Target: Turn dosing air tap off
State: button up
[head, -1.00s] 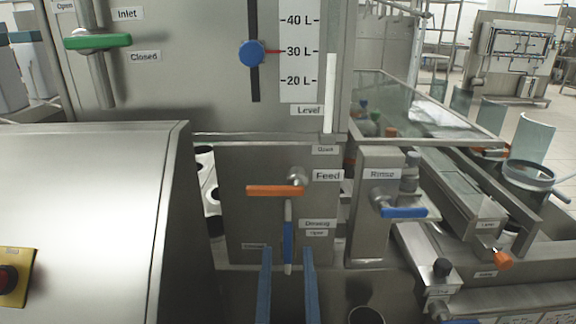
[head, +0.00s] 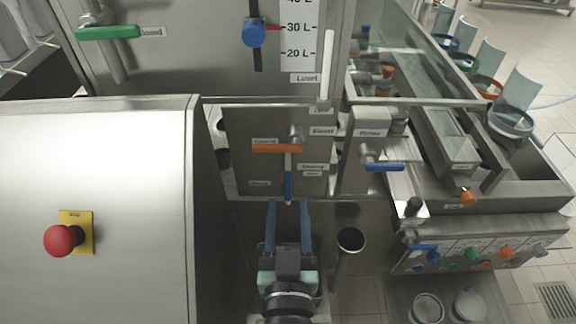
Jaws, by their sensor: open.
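The dosing tap's blue lever (head: 288,187) hangs vertically on the steel panel (head: 240,140), below the orange feed lever. The lever's lower end lines up between the fingertips. I cannot tell the depth gap between them. Nothing shows in the jaws.
The orange feed lever (head: 277,148) lies horizontal just above. The blue rinse lever (head: 385,167) is to the right. A metal cup-like opening (head: 351,240) stands right of my gripper. A large steel housing with a red stop button (head: 64,240) fills the left.

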aim_at(288, 175)
jog(key=w+p, duration=0.1)
jog(key=w, duration=0.8)
jog(key=shift+s, duration=0.1)
grip_shut()
dwell(1.2)
